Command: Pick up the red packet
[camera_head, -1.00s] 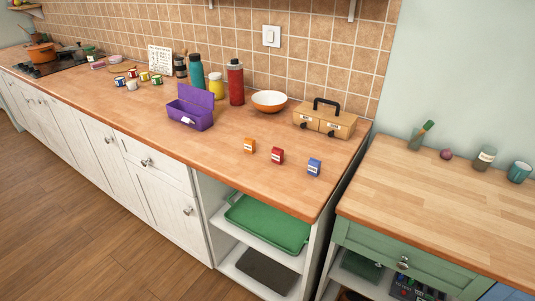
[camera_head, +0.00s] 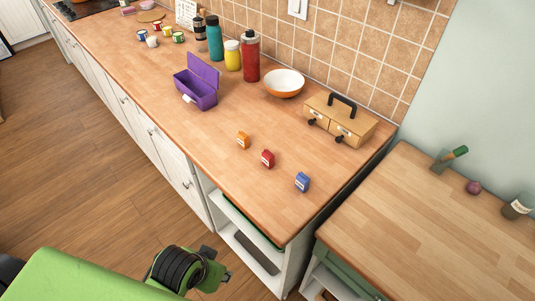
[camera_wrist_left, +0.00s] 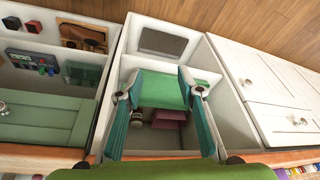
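The red packet (camera_head: 267,159) stands on the wooden counter in the head view, between an orange packet (camera_head: 243,140) and a blue packet (camera_head: 302,182). It is apart from both. My left arm comes in at the bottom left of the head view, below the counter's front edge and away from the packet. My left gripper (camera_wrist_left: 160,85) is open in the left wrist view, with its two teal fingers spread in front of the open shelves. I make out no packet in that view. My right gripper is not in view.
A purple open box (camera_head: 197,87), a white-and-orange bowl (camera_head: 284,83) and a wooden drawer box (camera_head: 340,121) stand behind the packets. Several bottles line the tiled wall. A green tray (camera_wrist_left: 160,90) is in the open shelves. The counter around the packets is clear.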

